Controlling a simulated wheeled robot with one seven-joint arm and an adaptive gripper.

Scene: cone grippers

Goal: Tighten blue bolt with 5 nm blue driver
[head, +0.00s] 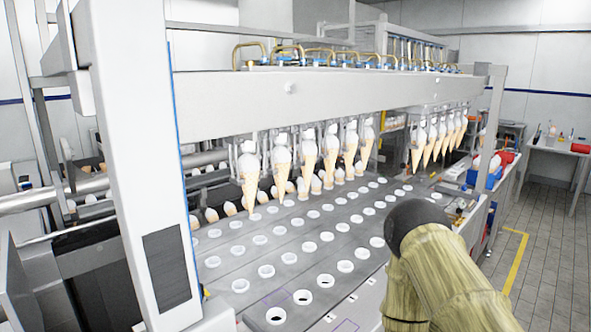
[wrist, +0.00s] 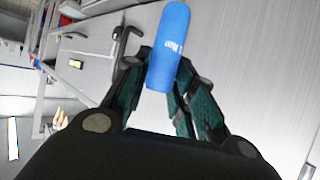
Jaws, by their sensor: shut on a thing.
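In the wrist view, my gripper (wrist: 150,88) is shut on the blue driver (wrist: 172,40). The driver's blue cylindrical body has small white lettering and sticks out beyond the fingers, slightly tilted in the picture. The rest of the driver is hidden or cannot be made out. In the head view, my arm in a tan cover fills the lower right, and the gripper and driver do not show there. I cannot make out a blue bolt in either view.
A cone machine with a white overhead beam (head: 330,95) spans the head view. Rows of ice-cream cones (head: 308,160) hang under it above a grey plate with round holes (head: 290,258). A side table (head: 556,146) stands at the right. Tiled floor (head: 545,235) there is clear.

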